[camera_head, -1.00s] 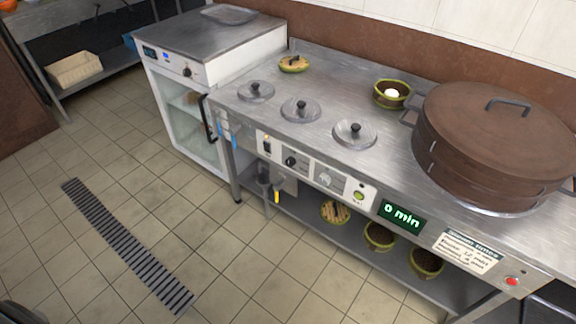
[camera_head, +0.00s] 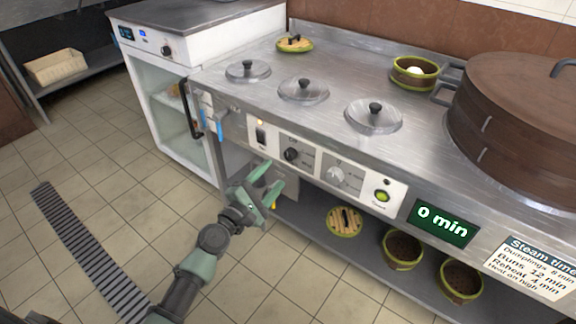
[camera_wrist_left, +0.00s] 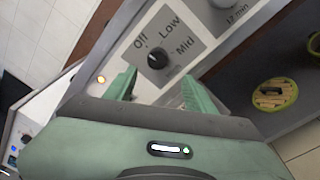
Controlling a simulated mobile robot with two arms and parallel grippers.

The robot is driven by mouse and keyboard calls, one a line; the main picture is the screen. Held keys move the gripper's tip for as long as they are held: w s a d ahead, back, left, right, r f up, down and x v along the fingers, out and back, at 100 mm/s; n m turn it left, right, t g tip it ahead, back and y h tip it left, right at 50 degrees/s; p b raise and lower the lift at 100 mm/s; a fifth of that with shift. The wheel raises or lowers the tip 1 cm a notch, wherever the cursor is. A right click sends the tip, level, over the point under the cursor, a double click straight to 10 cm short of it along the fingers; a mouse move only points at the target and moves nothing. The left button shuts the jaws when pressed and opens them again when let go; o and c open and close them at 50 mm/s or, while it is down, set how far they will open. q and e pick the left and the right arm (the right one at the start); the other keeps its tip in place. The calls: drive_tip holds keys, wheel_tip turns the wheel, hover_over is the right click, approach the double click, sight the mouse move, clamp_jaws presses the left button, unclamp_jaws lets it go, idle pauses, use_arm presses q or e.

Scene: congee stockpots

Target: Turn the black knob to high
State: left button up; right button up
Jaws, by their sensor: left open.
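The black knob (camera_head: 291,155) sits on a white panel on the front of the steel steam counter. In the left wrist view the knob (camera_wrist_left: 158,61) is ringed by the words Off, Low and Mid; no High label can be read. A small pale mark on the knob seems to face Off. My left gripper (camera_head: 272,177) is open and empty, a little below and left of the knob in the head view. In the wrist view the knob lies between its two green fingers (camera_wrist_left: 160,74), beyond their tips, apparently untouched. My right gripper is not in view.
Right of the knob are a silver timer dial (camera_head: 336,175), a green button (camera_head: 382,196) and a 0 min display (camera_head: 442,222). A black switch (camera_head: 261,136) is to its left. A dark handle (camera_head: 190,110) juts out further left.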

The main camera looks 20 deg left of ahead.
sight(288, 157)
use_arm(q)
drive_tip(key=x, duration=0.7)
drive_tip(key=shift+w+d+r+b, duration=0.15)
drive_tip(key=shift+w+r+b, duration=0.15)
drive_tip(key=shift+w+r, duration=0.1)
clamp_jaws()
